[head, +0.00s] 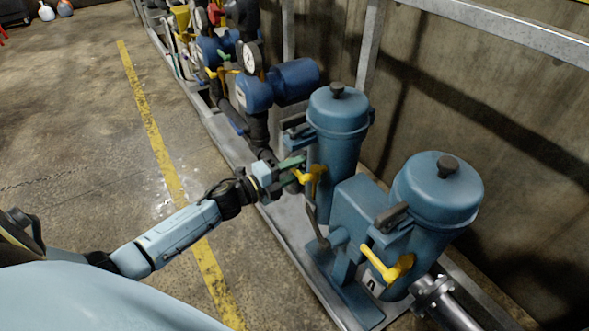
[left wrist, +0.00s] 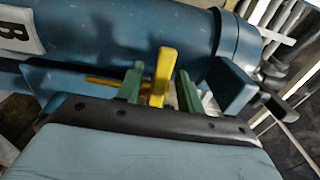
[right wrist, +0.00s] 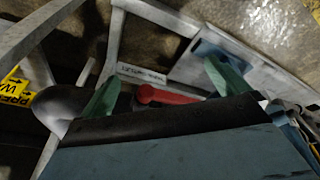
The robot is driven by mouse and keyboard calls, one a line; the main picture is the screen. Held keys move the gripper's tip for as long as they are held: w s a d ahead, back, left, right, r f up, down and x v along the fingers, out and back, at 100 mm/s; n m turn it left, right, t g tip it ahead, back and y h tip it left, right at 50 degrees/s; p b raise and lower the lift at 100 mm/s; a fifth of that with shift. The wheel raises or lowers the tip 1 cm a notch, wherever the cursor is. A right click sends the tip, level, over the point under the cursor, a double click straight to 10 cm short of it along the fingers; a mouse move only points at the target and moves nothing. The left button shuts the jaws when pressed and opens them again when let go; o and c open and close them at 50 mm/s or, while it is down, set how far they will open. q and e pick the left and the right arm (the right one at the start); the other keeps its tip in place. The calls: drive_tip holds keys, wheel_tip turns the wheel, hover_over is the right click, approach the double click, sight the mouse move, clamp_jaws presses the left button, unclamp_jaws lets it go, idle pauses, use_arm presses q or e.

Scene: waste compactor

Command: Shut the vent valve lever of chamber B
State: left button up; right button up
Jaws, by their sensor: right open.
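Chamber B is a blue cylinder (head: 338,130) with a domed lid; its "B" label (left wrist: 22,38) shows in the left wrist view. Its yellow vent valve lever (head: 316,175) sticks out at the side and also shows in the left wrist view (left wrist: 161,72). My left gripper (head: 292,168) is at this lever. In the left wrist view its green fingers (left wrist: 158,90) stand apart, one on each side of the lever, and do not look clamped on it. My right gripper (right wrist: 164,88) shows only in the right wrist view, with its fingers wide apart and nothing held.
A second blue cylinder (head: 440,200) with its own yellow lever (head: 388,264) stands nearer, at the right. Blue pumps and gauges (head: 275,84) line the frame behind. In the right wrist view a red handle (right wrist: 165,95) lies beyond the fingers.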

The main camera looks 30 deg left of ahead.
use_arm(q)
drive_tip(key=shift+s+a, duration=0.1)
drive_tip(key=shift+s, duration=0.05)
drive_tip(key=p+v, duration=0.2)
drive_tip(key=v, duration=1.1)
drive_tip(key=shift+p, duration=0.3)
use_arm(e)
wheel_tip(320, 180, down, 6)
drive_tip(key=d, duration=0.3)
drive_tip(key=shift+s, duration=0.2)
drive_tip(key=shift+f, duration=0.1)
